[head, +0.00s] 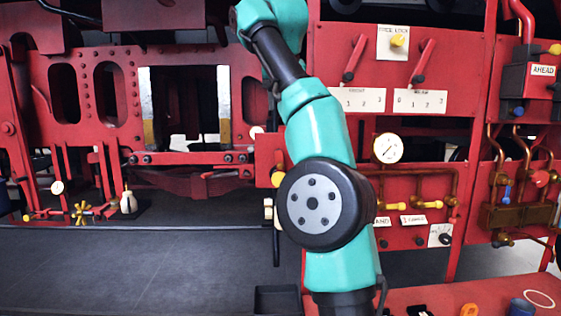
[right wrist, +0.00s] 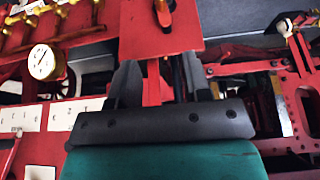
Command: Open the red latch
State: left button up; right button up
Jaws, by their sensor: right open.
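My right gripper (right wrist: 160,62) shows in the right wrist view with its two dark fingers apart. A narrow red upright piece (right wrist: 153,82) stands between the fingers, with gaps on both sides. A red panel (right wrist: 185,38) with a dark-tipped red handle (right wrist: 163,14) lies just beyond the fingertips. I cannot tell for sure which of these red parts is the latch. In the head view my teal arm crosses the middle and hides part of the red panel behind it; its gripper does not show there. My left gripper is in neither view.
A red frame (head: 85,75) with openings stands left. The dark floor (head: 130,265) at lower left is clear.

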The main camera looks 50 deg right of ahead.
aim_at(280, 163)
jog(key=shift+w+f, duration=0.1)
jog(key=x, duration=1.7)
jog(key=shift+w+d, duration=0.1)
jog(key=shift+d, duration=0.05)
jog(key=c, duration=0.8)
